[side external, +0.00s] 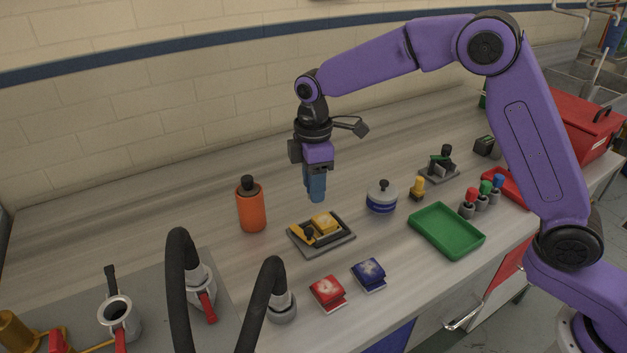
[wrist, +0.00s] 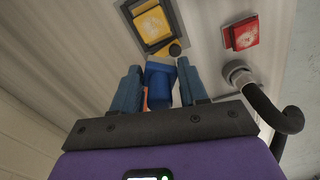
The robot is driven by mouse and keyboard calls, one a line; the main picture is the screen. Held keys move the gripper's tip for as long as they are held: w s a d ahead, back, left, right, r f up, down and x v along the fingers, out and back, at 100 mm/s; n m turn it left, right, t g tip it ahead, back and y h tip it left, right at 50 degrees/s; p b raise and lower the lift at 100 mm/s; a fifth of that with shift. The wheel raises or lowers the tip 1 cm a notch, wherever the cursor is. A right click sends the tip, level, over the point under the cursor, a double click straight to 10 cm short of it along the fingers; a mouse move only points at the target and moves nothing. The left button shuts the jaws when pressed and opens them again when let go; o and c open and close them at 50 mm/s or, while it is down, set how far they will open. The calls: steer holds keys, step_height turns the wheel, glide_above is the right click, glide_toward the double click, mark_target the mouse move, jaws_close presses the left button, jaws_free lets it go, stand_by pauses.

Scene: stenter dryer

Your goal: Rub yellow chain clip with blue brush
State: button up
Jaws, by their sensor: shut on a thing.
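My gripper (side external: 316,190) points down above the table, with its fingers on a blue brush (wrist: 160,80) in the wrist view. The brush sits between the two blue-grey fingers; in the side external view the fingers and brush merge, so its lower end is hard to make out. The yellow chain clip (side external: 323,224) lies on a dark grey base plate (side external: 340,240) below my gripper. It also shows in the wrist view (wrist: 152,24), beyond the brush. The brush appears above the clip and apart from it.
An orange bottle (side external: 252,208) stands left of the plate, and a grey-and-blue canister (side external: 381,198) stands right. A red pad (side external: 328,293) and a blue pad (side external: 369,274) lie in front. A green tray (side external: 448,245) is at right. Black hoses (side external: 178,285) rise at front left.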

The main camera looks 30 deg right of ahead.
steer(key=n, duration=0.4)
steer(key=shift+f+n, duration=0.1)
steer(key=shift+n, duration=0.3)
steer(key=n, duration=0.3)
steer(key=shift+f, duration=0.1)
